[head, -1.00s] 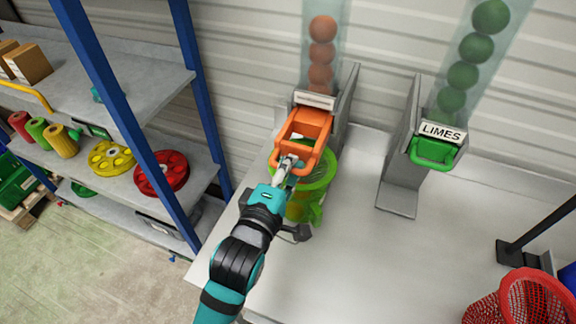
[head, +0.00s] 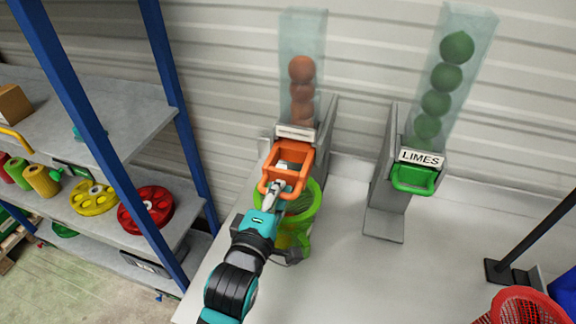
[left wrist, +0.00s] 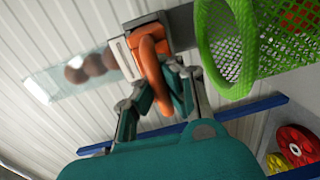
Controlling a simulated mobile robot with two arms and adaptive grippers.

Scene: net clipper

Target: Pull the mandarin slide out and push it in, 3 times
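The orange mandarin slide (head: 290,152) sticks out of its grey dispenser on the table, below a clear tube holding several mandarins (head: 302,68). Its open top shows a pale inside. My left gripper (head: 277,188) is at the slide's front handle, and its fingers close around the orange handle (left wrist: 152,70) in the left wrist view. The fingertips are partly hidden by the handle. A green net basket (head: 302,215) hangs below and beside the slide; orange shows through its mesh in the left wrist view (left wrist: 232,50). My right gripper is in neither view.
A lime dispenser with a green slide (head: 413,180) stands to the right, pushed in. A red net basket (head: 520,305) is at the front right. A blue-posted shelf (head: 165,90) with coloured spools stands on the left. The table between is clear.

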